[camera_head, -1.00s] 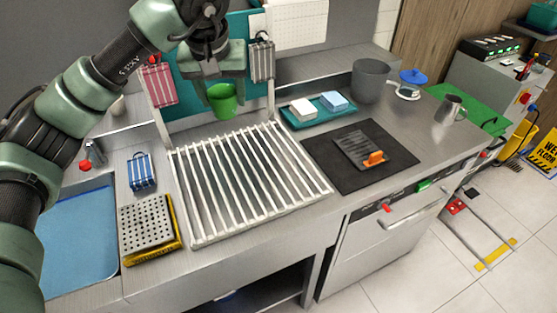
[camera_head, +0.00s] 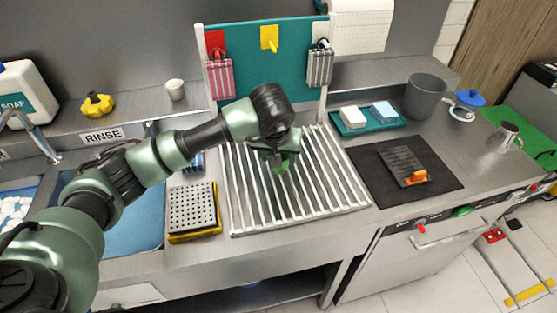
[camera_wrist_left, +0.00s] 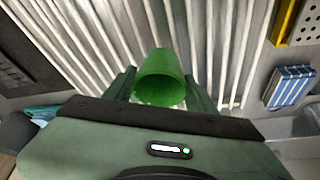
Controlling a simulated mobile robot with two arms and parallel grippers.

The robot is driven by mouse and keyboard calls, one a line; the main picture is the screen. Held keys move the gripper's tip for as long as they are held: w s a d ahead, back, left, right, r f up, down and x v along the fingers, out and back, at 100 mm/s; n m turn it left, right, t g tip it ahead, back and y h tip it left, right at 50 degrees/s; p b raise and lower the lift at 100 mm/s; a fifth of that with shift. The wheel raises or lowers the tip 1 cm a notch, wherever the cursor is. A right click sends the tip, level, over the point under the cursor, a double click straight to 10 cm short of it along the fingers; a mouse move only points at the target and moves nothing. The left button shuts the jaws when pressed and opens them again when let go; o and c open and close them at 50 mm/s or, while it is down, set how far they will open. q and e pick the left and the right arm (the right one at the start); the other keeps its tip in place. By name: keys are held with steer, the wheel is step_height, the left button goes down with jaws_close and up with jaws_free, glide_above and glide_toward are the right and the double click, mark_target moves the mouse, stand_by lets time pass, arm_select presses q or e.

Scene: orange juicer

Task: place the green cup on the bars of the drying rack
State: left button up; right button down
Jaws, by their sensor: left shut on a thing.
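The green cup (camera_head: 284,163) is held in my left gripper (camera_head: 279,158), over the white bars of the drying rack (camera_head: 318,181). In the left wrist view the cup (camera_wrist_left: 160,78) sits between the two fingers of my gripper (camera_wrist_left: 162,88), which are shut on it. The rack's bars (camera_wrist_left: 210,35) fill the background there. The gripper hides much of the cup in the head view. I cannot tell whether the cup touches the bars. My right gripper is not in view.
A perforated block on a yellow base (camera_head: 193,209) lies left of the rack. A dark mat (camera_head: 407,170) with a grey and orange tool lies to the right. A teal tray (camera_head: 369,121) with two blocks and a grey bin (camera_head: 425,96) stand behind. The teal board (camera_head: 267,60) rises behind the rack.

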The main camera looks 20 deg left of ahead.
arm_select(q)
step_height(320, 180, down, 2)
steer(key=shift+f, duration=0.25)
steer(key=shift+f, duration=0.15)
steer(key=o, duration=1.3)
steer(key=shift+o, duration=0.2)
steer(key=shift+r, duration=0.35)
steer(key=b+v, duration=0.2)
steer(key=v, duration=0.9)
steer(key=shift+s+r, duration=0.2)
steer(key=shift+r, duration=0.1)
